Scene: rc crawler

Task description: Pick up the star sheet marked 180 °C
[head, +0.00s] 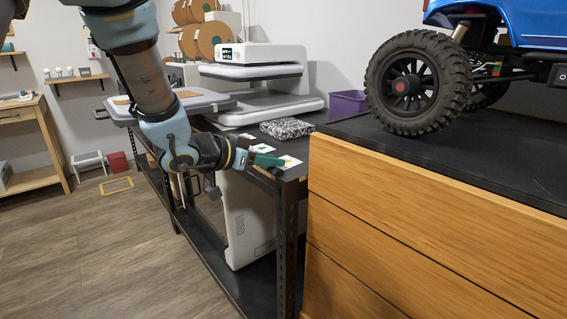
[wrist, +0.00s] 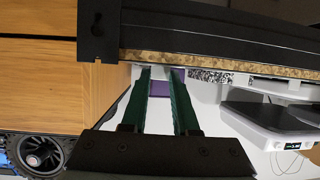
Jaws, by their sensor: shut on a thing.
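White sheets lie at the near edge of the dark bench top in the head view. One star sheet (head: 290,162) carries a small orange mark; its lettering is too small to read. Another white sheet (head: 262,148) lies just behind my gripper. My gripper (head: 280,163) reaches in from the left at the bench edge, its green fingers at the star sheet. In the wrist view the two green fingers (wrist: 160,72) reach to the bench edge with a narrow gap between them. The gripped sheet is seen too thinly there to read which one it is.
A wooden cabinet (head: 420,235) with a blue crawler (head: 410,85) on top stands close at the right. A speckled block (head: 286,128), a white press (head: 262,100) and a purple bin (head: 348,103) stand behind.

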